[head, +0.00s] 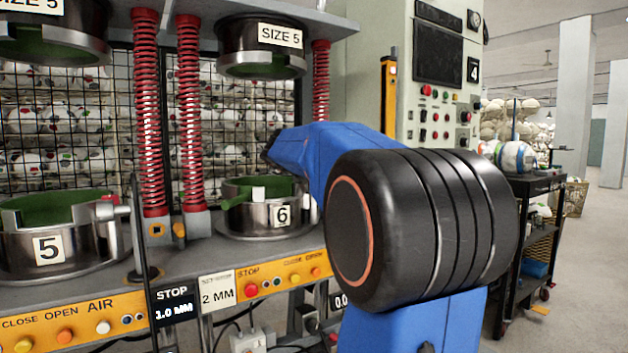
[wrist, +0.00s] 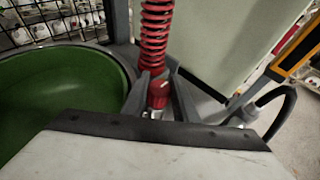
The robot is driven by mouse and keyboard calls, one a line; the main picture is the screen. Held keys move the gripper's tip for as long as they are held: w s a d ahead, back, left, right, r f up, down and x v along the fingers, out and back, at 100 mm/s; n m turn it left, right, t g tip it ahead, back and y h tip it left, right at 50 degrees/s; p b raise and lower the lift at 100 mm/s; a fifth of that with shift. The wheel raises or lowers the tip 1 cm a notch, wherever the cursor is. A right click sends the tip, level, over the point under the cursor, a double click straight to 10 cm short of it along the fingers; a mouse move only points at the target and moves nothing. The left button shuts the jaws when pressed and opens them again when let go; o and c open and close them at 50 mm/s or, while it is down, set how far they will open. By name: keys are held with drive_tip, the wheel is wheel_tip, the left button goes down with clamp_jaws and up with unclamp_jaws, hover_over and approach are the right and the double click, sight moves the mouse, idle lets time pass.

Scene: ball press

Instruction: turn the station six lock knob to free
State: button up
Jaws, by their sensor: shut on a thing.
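Station six is the steel lower mould labelled 6 (head: 281,215), with a green inside, in the head view. Its green bowl (wrist: 65,100) fills the left of the wrist view. The red lock knob (wrist: 158,94) stands beside that bowl, in front of a red spring, with a small pale mark on top. My gripper (wrist: 162,98) is shut on the knob, one dark finger on each side. In the head view my blue and black arm hides the knob and the gripper. I cannot read any lock or free lettering.
Station five's mould (head: 60,248) stands to the left. An upper mould (head: 262,62) hangs above station six, and red springs (head: 188,110) rise beside it. A yellow post (head: 388,95) and grey control cabinet (head: 425,120) stand behind my arm. Buttons line the bench front.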

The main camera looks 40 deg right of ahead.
drive_tip(key=o, duration=1.1)
drive_tip(key=shift+c, duration=0.2)
drive_tip(key=shift+w+m+g, duration=0.1)
drive_tip(key=shift+m+g, duration=0.2)
drive_tip(key=shift+g, duration=0.1)
